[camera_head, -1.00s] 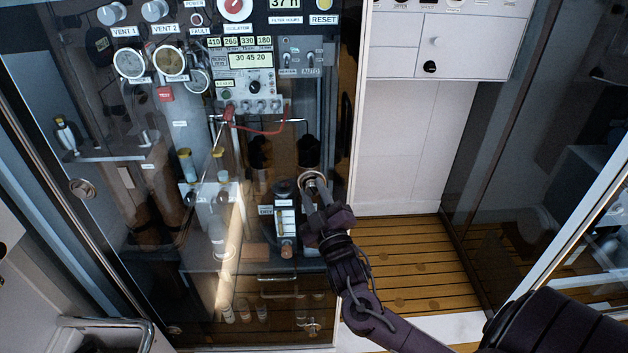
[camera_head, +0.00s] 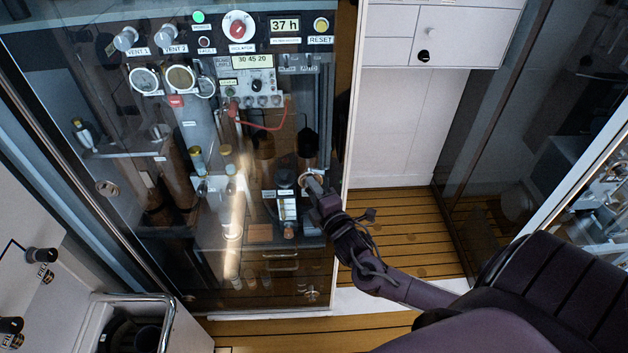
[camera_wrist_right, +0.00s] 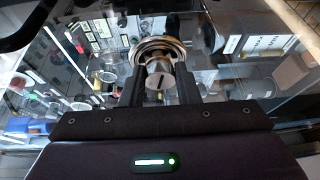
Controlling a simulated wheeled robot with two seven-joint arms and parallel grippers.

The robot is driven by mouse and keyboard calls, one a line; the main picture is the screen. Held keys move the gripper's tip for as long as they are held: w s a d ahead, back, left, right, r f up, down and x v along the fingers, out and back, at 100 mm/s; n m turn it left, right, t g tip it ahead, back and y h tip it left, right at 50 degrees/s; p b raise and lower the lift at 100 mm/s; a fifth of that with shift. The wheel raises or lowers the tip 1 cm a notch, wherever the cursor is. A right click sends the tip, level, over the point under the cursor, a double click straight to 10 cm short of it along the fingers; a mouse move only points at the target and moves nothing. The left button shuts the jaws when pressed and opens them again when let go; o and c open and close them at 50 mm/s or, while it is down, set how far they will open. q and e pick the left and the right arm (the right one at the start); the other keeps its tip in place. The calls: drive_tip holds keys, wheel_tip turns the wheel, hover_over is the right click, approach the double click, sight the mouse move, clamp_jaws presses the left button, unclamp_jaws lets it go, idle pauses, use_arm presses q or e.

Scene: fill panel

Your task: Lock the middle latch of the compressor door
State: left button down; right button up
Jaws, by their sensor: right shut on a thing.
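The compressor door (camera_head: 215,270) is a large glass panel, and equipment shows through it. Its middle latch (camera_head: 308,178) is a round metal fitting near the door's right edge, mostly covered by my gripper in the head view. My right gripper (camera_head: 315,186) reaches it from the lower right and is shut on it. In the right wrist view the latch (camera_wrist_right: 158,62) shows as a metal ring with a slotted round knob, and the knob sits between the two dark fingers of my right gripper (camera_wrist_right: 160,88). My left gripper is not in view.
Another round fitting (camera_head: 107,188) is at the door's left, and a small one (camera_head: 311,294) at the bottom right. A white cabinet (camera_head: 440,35) stands right of the door. The wooden slatted floor (camera_head: 395,225) is clear. A railed bin (camera_head: 135,325) is at bottom left.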

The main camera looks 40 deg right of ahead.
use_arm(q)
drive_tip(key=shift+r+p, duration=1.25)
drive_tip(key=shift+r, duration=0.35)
use_arm(e)
drive_tip(key=shift+r+n+g, duration=0.15)
drive_tip(key=shift+n+g, duration=0.35)
drive_tip(key=shift+n, duration=0.5)
drive_tip(key=o, duration=1)
drive_tip(key=shift+c, duration=0.2)
use_arm(q)
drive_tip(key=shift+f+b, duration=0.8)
drive_tip(key=shift+b, duration=0.05)
use_arm(e)
drive_tip(key=v, duration=0.7)
drive_tip(key=shift+s+a, duration=0.2)
drive_tip(key=shift+s, duration=0.1)
